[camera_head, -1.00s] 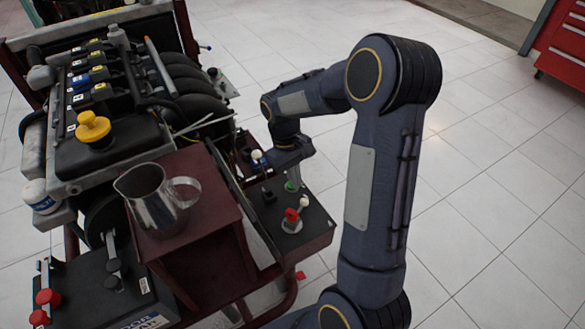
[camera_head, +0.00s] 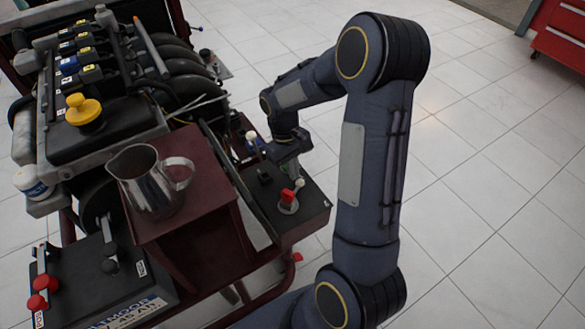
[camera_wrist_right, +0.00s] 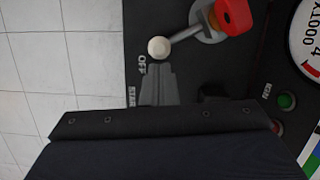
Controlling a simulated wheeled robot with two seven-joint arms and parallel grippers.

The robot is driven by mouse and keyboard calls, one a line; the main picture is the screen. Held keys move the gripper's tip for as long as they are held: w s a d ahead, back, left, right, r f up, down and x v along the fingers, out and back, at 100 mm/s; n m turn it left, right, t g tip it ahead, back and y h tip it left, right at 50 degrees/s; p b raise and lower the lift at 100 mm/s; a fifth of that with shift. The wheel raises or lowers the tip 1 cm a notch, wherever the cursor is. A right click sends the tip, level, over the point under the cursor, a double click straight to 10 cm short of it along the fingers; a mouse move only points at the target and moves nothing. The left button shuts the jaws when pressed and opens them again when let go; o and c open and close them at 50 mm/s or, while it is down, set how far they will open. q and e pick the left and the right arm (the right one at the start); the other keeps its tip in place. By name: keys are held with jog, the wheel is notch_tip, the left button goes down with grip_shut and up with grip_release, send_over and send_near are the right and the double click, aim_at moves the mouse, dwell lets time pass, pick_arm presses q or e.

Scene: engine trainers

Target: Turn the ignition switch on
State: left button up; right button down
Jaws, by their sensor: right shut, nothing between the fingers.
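The ignition switch shows in the right wrist view as a metal lever with a white ball knob (camera_wrist_right: 158,47), beside OFF and START lettering on a dark panel. A red handle (camera_wrist_right: 232,15) sits by the lever's base, partly cut off by the frame. In the head view the white ball (camera_head: 299,183) and red handle (camera_head: 287,196) stand on the panel of the engine trainer. My right gripper (camera_wrist_right: 158,72) is shut and empty, its tips close to the ball on the OFF lettering side. I cannot tell whether they touch. My left gripper is out of view.
A green button (camera_wrist_right: 286,101) and a gauge (camera_wrist_right: 308,40) lie to the right in the wrist view. A metal pitcher (camera_head: 150,182) stands on a dark red stand left of the panel. Another white-topped lever (camera_head: 251,136) rises behind. Open tiled floor lies right.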

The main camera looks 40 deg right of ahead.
aim_at(317, 199)
jog(key=shift+s+d+m, duration=0.3)
jog(key=shift+s+m, duration=0.05)
jog(key=shift+m, duration=0.35)
jog(key=shift+s+d+m+y+p, duration=0.45)
jog(key=shift+s+m, duration=0.25)
jog(key=shift+m, duration=0.4)
jog(key=shift+s+d+m+y+p, duration=0.2)
jog(key=shift+s+m, duration=0.3)
jog(key=shift+m, duration=0.2)
jog(key=shift+s+d+m+y+p, duration=0.1)
jog(key=shift+s+m+p, duration=0.1)
jog(key=shift+s+m, duration=0.4)
jog(key=shift+s+m+t+y+p, duration=0.2)
jog(key=shift+s+m, duration=0.3)
jog(key=shift+m, duration=0.25)
jog(key=shift+s+m+t+y+p, duration=0.1)
jog(key=shift+s+m+t+p, duration=0.1)
jog(key=shift+s+m, duration=0.4)
jog(key=shift+s+a+m+t+p, duration=0.15)
jog(key=shift+s+m, duration=0.25)
jog(key=shift+m, duration=0.4)
jog(key=shift+s+m+t+p, duration=0.2)
jog(key=shift+s+m, duration=0.2)
jog(key=shift+m, duration=0.35)
jog(key=shift+s, duration=0.1)
